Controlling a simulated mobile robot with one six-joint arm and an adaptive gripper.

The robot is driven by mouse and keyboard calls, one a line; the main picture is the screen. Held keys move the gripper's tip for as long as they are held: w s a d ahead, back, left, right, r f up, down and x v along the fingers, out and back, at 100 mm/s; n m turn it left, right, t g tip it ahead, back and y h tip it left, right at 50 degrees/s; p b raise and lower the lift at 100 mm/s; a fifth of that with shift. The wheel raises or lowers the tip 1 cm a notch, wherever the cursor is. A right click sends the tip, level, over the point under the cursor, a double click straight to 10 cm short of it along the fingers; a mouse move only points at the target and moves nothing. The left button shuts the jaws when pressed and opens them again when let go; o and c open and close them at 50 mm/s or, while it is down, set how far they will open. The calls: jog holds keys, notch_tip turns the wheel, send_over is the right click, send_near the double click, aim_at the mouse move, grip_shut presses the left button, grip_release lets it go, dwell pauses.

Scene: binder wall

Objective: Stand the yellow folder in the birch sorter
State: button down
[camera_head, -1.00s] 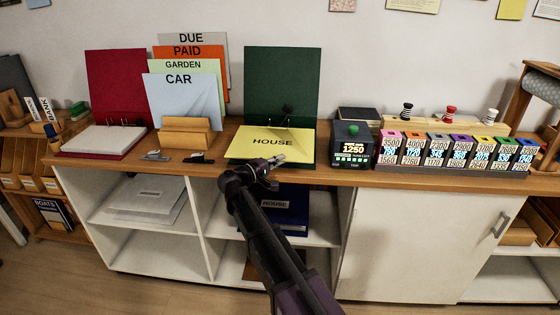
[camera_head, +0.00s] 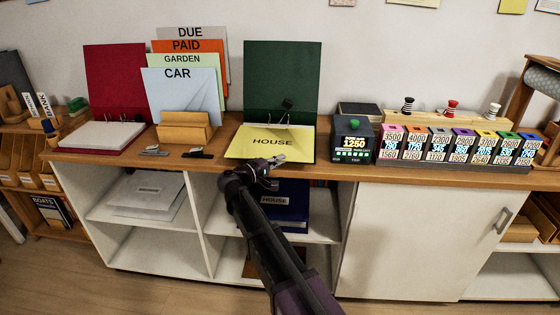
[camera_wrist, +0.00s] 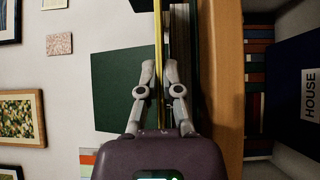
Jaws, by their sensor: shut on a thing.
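The yellow folder (camera_head: 270,152), labelled HOUSE, lies in the open green binder (camera_head: 282,80) on the counter. My gripper (camera_head: 280,159) is at its near edge. In the wrist view the folder (camera_wrist: 158,40) is a thin yellow strip seen edge-on. It runs between the fingertips of my gripper (camera_wrist: 159,75), which is shut on it. Whether the folder is raised off the binder's pages is hard to tell. The birch sorter (camera_head: 186,133) stands to the left of the binder. It holds upright CAR, GARDEN, PAID and DUE folders.
A red binder (camera_head: 115,85) lies open left of the sorter. Small dark items (camera_head: 199,152) lie in front of the sorter. A black device with a green knob (camera_head: 354,143) stands close right of the green binder. A row of coloured counters (camera_head: 455,147) stands farther right.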

jog(key=shift+f+b, duration=0.4)
jog(key=shift+f, duration=0.05)
dwell(0.3)
jog(key=c, duration=0.7)
grip_release()
jog(key=shift+s+a, duration=0.1)
jog(key=v, duration=1.1)
jog(key=shift+s+a+r, duration=0.1)
jog(key=shift+s+a, duration=0.15)
jog(key=shift+a, duration=0.05)
